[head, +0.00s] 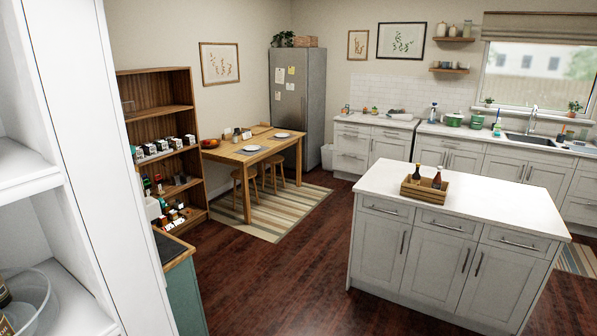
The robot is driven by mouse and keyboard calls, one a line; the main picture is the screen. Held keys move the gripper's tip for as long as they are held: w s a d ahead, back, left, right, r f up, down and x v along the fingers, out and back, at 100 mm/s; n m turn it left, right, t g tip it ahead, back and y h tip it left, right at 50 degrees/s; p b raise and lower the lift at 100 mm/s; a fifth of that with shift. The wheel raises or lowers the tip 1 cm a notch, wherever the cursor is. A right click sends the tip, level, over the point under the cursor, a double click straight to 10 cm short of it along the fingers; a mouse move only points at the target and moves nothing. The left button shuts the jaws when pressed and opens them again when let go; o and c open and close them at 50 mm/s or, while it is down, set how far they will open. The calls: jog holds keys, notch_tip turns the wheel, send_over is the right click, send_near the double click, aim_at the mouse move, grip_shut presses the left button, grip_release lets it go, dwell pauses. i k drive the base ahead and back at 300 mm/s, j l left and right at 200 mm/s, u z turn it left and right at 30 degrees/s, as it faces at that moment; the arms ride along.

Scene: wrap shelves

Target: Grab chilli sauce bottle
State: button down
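Two small dark bottles stand upright in a wooden crate (424,194) on the white-topped island (490,205). The left bottle (416,174) looks brown-black with a pale cap. The right bottle (437,180) looks dark red-brown. Their labels are too small to read, so I cannot tell whether either is chilli sauce. Small dark bottles (147,186) also stand on a middle shelf of the wooden shelf unit (158,90) at left, also unreadable. My gripper is not in view.
A white shelf unit (85,130) fills the near left, with a glass bowl (28,300) on it. A green cabinet (182,295) stands beside it. A dining table (240,158) with stools is beyond. The dark wood floor (280,270) before the island is clear.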

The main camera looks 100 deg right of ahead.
aim_at(435, 185)
jog(key=z, duration=4.25)
jog(key=i+j+z, duration=0.4)
jog(key=i+j, duration=0.2)
jog(key=i, duration=0.6)
jog(key=i+j+z, duration=0.35)
jog(key=i+j, duration=0.65)
jog(key=i+j+z, duration=0.4)
jog(key=i+j, duration=0.7)
jog(key=j, duration=0.15)
